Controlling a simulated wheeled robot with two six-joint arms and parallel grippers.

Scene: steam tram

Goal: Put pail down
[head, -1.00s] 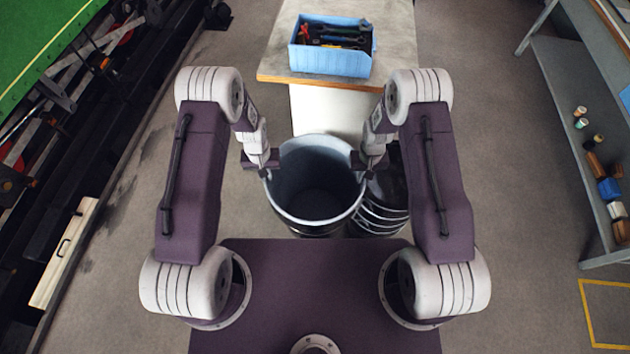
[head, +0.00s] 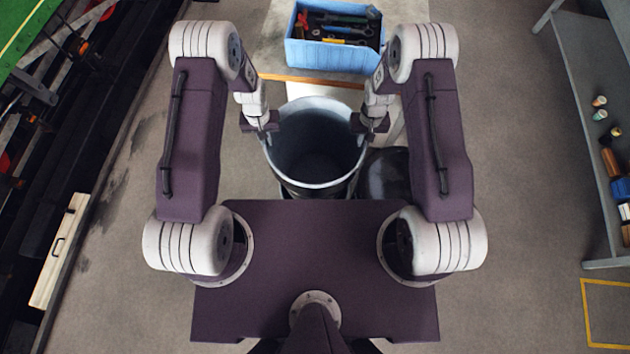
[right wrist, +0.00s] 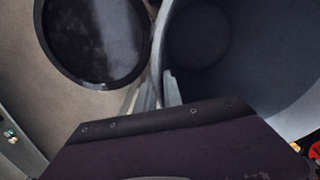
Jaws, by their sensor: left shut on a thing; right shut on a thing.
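A large grey-blue pail (head: 315,180) is upright in front of me in the head view, open at the top, and looks empty. My left gripper (head: 274,124) is shut on the left side of its rim. My right gripper (head: 362,126) is shut on the right side of the rim. In the right wrist view, the pail's inside (right wrist: 255,70) fills the upper right and the rim passes by the jaws. The pail's underside is hidden, so I cannot tell whether it touches the floor.
A dark round container (head: 386,172) stands close by on the right, also in the right wrist view (right wrist: 95,40). A bench (head: 290,77) with a blue toolbox (head: 333,55) is just behind. Grey shelves (head: 580,100) stand right. Floor is clear between container and shelves.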

